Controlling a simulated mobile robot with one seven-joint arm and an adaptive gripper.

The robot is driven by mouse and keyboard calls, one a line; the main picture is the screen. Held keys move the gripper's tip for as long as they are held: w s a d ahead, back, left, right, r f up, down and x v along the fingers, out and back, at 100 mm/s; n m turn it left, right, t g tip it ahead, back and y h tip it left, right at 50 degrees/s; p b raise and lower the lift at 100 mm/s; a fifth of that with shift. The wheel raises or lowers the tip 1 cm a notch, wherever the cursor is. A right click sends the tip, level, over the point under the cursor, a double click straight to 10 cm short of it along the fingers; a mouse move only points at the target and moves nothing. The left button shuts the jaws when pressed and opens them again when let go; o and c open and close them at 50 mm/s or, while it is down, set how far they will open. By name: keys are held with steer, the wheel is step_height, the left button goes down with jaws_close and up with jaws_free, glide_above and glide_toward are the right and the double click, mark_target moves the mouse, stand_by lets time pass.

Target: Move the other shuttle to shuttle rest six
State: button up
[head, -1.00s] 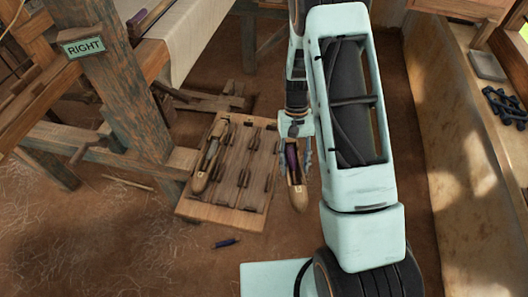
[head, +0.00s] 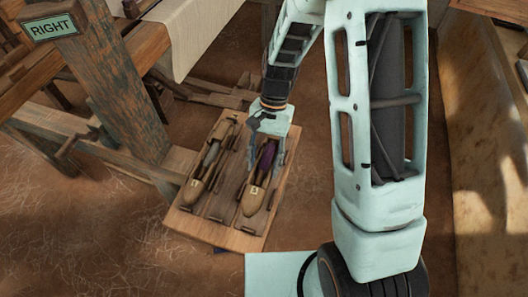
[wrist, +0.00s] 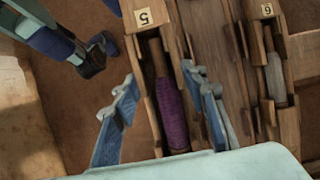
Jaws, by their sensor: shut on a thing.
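My gripper (head: 268,140) is shut on a wooden shuttle (head: 252,201) with a purple bobbin, over the right part of a wooden rest board (head: 208,229). In the wrist view my gripper (wrist: 158,85) has blue fingers along both sides of this shuttle (wrist: 147,18), whose nose label looks like 5. I cannot tell whether the shuttle touches the board. Another shuttle (head: 196,189) with a grey bobbin lies in a rest on the board's left. Its label in the wrist view (wrist: 267,11) looks like 6. The rest numbers are not readable.
A loom post (head: 125,85) with a RIGHT sign (head: 50,27) stands left of the board, with beams behind it. A pale wall or ledge (head: 490,170) runs along the right.

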steer(key=shift+w, duration=0.25)
steer(key=shift+s+f+b, duration=0.1)
steer(key=shift+f+b, duration=0.4)
steer(key=shift+f, duration=0.1)
steer(key=shift+f+b, duration=2.65)
steer(key=shift+f, duration=1)
steer(key=o, duration=1.4)
steer(key=shift+d, duration=0.1)
steer(key=shift+o, duration=0.2)
steer(key=shift+r, duration=0.1)
steer(key=shift+r+p, duration=3.15)
steer(key=shift+r, duration=0.8)
